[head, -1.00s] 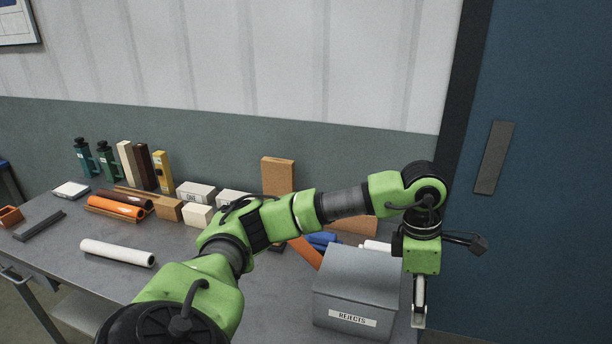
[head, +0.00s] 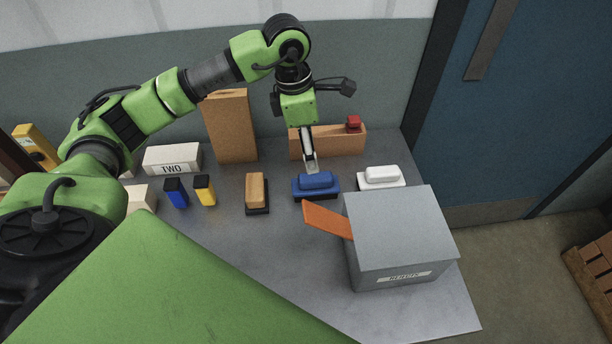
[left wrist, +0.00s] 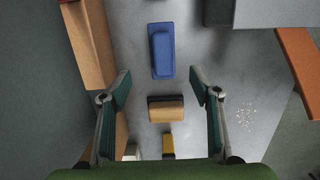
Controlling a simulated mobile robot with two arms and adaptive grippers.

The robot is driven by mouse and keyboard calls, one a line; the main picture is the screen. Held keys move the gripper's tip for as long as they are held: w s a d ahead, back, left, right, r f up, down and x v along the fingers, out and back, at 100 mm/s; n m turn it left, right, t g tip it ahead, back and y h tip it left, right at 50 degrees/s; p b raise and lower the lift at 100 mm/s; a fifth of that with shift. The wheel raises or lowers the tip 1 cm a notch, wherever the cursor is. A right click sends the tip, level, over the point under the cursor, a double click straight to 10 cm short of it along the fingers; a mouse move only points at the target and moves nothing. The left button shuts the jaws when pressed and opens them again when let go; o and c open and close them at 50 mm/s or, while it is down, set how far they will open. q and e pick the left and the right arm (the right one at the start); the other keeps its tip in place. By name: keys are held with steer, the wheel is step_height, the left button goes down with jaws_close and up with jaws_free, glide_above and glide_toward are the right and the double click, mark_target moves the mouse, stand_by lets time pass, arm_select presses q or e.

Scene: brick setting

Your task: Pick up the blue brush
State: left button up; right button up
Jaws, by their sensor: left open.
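The blue brush (head: 316,186), a blue block on a dark base, lies on the grey table in the head view, between a tan brush (head: 256,190) and a white brush (head: 381,176). My left gripper (head: 310,166) points down just above and behind it in the head view. In the left wrist view, the left gripper (left wrist: 158,84) is open and empty. There the blue brush (left wrist: 162,52) appears beyond the fingertips, and the tan brush (left wrist: 166,109) shows lower between the fingers. Whether the fingers touch anything is not clear. My right gripper is out of view.
A grey rejects box (head: 400,240) with an orange flap (head: 328,219) stands right of the brush, near the table edge. A wooden block (head: 340,143) with a small red item stands behind it. A tall cork-coloured block (head: 230,125) and small blue and yellow blocks are to the left.

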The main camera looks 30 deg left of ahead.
mark_target(315, 177)
arm_select(q)
steer(key=f, duration=0.3)
steer(key=d+f+p, duration=0.1)
steer(key=f, duration=0.1)
steer(key=shift+w+d+f, duration=0.1)
steer(key=shift+w+f, duration=0.15)
steer(key=shift+f, duration=0.65)
steer(key=f, duration=0.1)
steer(key=f+p, duration=0.2)
steer(key=shift+d+f, duration=0.25)
steer(key=shift+w+f, duration=0.1)
steer(key=shift+f, duration=0.55)
steer(key=shift+r, duration=0.1)
steer(key=c, duration=1.3)
